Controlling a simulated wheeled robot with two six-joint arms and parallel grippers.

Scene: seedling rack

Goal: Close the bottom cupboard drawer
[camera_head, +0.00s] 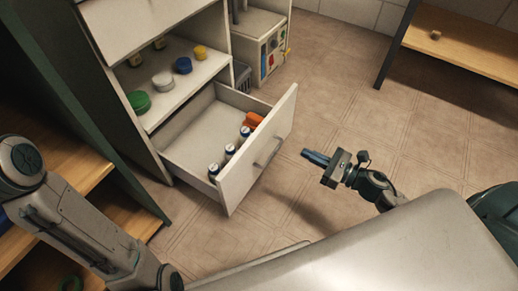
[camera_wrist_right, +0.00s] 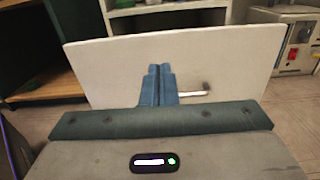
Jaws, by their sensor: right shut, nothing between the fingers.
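The bottom cupboard drawer (camera_head: 262,150) is pulled out, with its white front panel facing my right arm. The drawer holds several small white-and-dark bottles (camera_head: 230,151) and an orange item (camera_head: 254,119). A metal bar handle (camera_head: 268,152) is on the front panel. My right gripper (camera_head: 306,154) is shut and empty, to the right of the drawer front and apart from it in the head view. In the right wrist view, its blue fingers (camera_wrist_right: 159,82) point at the drawer front (camera_wrist_right: 215,62), just left of the handle (camera_wrist_right: 194,93). My left gripper is not in view; only my left arm shows.
The white cupboard (camera_head: 215,45) has an open shelf above the drawer with several coloured lids (camera_head: 163,80). A green-framed wooden rack (camera_head: 125,215) stands close to the drawer's left. A wooden bench (camera_head: 462,60) is at the upper right. The tiled floor (camera_head: 345,90) between is clear.

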